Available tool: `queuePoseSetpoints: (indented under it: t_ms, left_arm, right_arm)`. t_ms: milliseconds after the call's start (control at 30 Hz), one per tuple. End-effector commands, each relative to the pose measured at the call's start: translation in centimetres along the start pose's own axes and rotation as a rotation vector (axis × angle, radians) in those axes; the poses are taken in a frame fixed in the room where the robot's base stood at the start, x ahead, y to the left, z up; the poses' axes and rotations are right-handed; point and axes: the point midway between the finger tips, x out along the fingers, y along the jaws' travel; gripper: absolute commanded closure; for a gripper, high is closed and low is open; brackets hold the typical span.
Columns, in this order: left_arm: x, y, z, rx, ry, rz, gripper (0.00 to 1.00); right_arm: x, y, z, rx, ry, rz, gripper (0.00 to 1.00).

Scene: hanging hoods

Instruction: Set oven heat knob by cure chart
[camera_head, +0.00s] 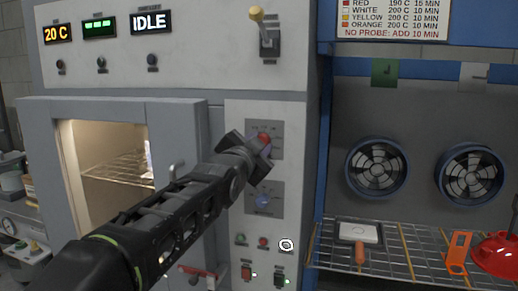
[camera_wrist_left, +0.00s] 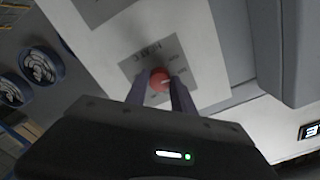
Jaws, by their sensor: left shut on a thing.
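The red heat knob (camera_head: 264,138) sits on a grey dial plate (camera_head: 276,129) on the oven's control panel. My left gripper (camera_head: 262,149) is at this knob. In the left wrist view its two fingers are shut around the sides of the red knob (camera_wrist_left: 160,79). The dial marks are too blurred to read. The oven displays read 20 C (camera_head: 57,33) and IDLE (camera_head: 151,22). My right gripper is out of view.
A blue knob (camera_head: 263,201) is just below the red one, with small buttons under it. A lever (camera_head: 268,40) stands above. The lit oven chamber (camera_head: 115,165) is open at left. A wire rack (camera_head: 400,270) with tools is at right under two fans.

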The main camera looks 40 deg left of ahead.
Motion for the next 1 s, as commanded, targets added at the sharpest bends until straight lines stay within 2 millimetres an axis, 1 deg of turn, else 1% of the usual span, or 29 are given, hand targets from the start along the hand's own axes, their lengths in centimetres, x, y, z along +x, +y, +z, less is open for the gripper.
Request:
queuePoseSetpoints:
  t_ms: [333,367,600,633,867,1000]
  left_arm:
    - [0.0,-0.02,-0.03,0.005,0.0,0.0,1.0]
    - [0.0,-0.03,-0.03,0.004,0.0,0.0,0.7]
    - [0.0,-0.01,-0.02,0.004,0.0,0.0,0.5]
    - [0.0,-0.01,-0.02,0.004,0.0,0.0,0.49]
    - [-0.03,0.01,-0.01,0.004,0.0,0.0,0.49]
    - [-0.67,0.12,-0.05,0.005,0.002,0.001,0.49]
  right_arm:
    - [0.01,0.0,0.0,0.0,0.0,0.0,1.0]
    - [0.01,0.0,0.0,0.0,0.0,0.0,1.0]
    - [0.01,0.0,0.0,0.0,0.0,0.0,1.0]
    - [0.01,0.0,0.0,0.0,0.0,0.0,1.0]
    - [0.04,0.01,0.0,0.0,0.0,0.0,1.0]
    - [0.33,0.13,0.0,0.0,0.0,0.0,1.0]
